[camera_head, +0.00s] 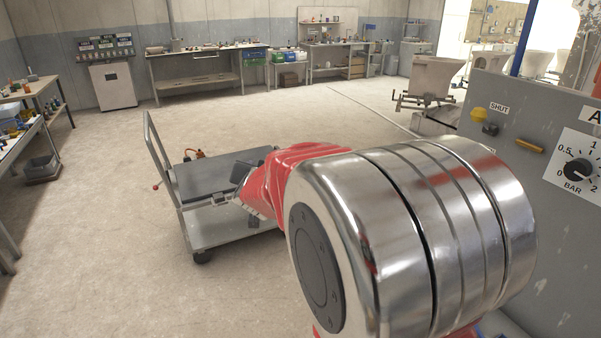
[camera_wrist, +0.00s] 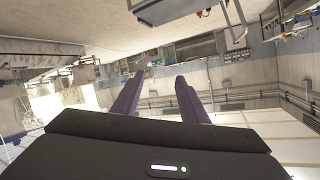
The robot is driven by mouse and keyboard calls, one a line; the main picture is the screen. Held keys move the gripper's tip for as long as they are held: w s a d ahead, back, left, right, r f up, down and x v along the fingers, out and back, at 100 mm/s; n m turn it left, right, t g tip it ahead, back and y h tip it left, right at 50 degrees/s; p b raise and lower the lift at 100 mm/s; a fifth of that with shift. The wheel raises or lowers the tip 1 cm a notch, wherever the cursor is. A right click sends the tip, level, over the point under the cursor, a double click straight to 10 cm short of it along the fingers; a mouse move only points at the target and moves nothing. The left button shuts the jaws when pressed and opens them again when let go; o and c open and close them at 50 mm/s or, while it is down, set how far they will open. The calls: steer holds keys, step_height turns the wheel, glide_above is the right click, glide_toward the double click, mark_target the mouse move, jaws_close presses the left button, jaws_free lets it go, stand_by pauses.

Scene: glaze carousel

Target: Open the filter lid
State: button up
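No part in either view is labelled as the filter lid, so I cannot tell it for certain. A dark grey flat-topped box (camera_head: 205,177) sits on a wheeled trolley (camera_head: 215,236) left of the middle of the head view. My arm hides its right side. My gripper (camera_wrist: 160,78) shows in the wrist view with its two dark fingers apart and nothing between them. It points out over the room and touches nothing that I can see. In the head view my arm covers most of it.
A hopper (camera_head: 433,77) stands behind. Benches line the back wall and left side. The floor left of the trolley is clear.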

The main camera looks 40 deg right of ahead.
steer(key=s+a+n+y, duration=0.3)
steer(key=s+a, duration=0.2)
steer(key=a, duration=0.4)
steer(key=s+a+n+y, duration=0.3)
steer(key=s+a+y, duration=0.15)
steer(key=a, duration=0.55)
steer(key=s+a+f+n+g, duration=0.2)
steer(key=s+g, duration=0.1)
steer(key=s, duration=0.8)
steer(key=s+a+f+n+g, duration=0.2)
steer(key=s+a+f+g, duration=0.1)
steer(key=s, duration=0.7)
steer(key=shift+s+a+n, duration=0.3)
steer(key=shift+s, duration=0.1)
steer(key=shift+f, duration=0.1)
steer(key=shift+c, duration=1.1)
steer(key=shift+a, duration=0.1)
